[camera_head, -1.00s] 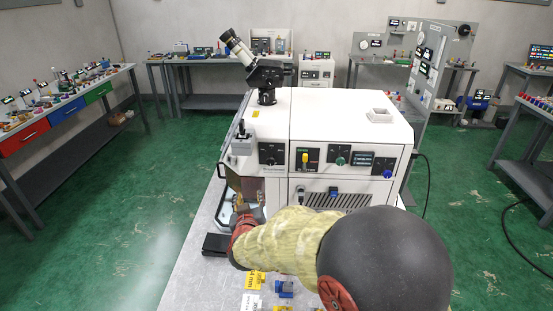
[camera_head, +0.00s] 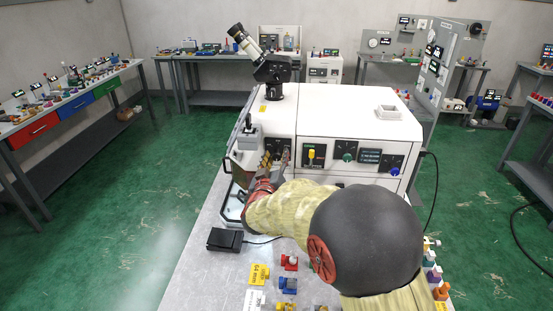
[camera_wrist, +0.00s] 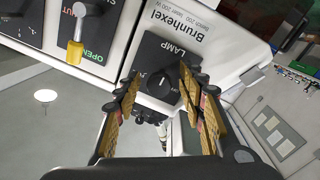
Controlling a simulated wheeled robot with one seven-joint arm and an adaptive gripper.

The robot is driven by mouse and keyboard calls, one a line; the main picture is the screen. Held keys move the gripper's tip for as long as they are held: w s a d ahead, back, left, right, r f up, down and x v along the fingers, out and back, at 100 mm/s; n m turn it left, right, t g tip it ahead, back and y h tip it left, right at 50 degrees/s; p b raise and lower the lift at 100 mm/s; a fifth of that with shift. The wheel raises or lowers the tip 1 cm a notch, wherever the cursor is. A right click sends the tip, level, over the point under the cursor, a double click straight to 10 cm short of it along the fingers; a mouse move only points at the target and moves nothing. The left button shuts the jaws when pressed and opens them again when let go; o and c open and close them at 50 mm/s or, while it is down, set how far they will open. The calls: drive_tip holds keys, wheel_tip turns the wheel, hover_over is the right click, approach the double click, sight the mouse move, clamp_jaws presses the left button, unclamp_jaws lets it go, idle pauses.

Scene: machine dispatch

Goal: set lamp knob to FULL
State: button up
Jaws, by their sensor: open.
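The lamp knob (camera_wrist: 160,88) is a round black knob on a black plate marked LAMP (camera_wrist: 163,55), below the name Brunhexel, in the wrist view. My gripper (camera_wrist: 161,76) is open, with one brass-coloured finger on each side of the knob. Whether either finger touches it I cannot tell. The knob's setting marks are too small to read.
A yellow-handled lever marked SHUT and OPEN (camera_wrist: 75,45) is beside the lamp plate; it also shows in the head view (camera_head: 311,153). A green knob (camera_head: 347,154) and a blue knob (camera_head: 395,171) are further right. A black pedal (camera_head: 225,239) lies on the bench.

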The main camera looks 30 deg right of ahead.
drive_tip(key=shift+w+d, duration=0.1)
drive_tip(key=shift+c, duration=0.8)
clamp_jaws()
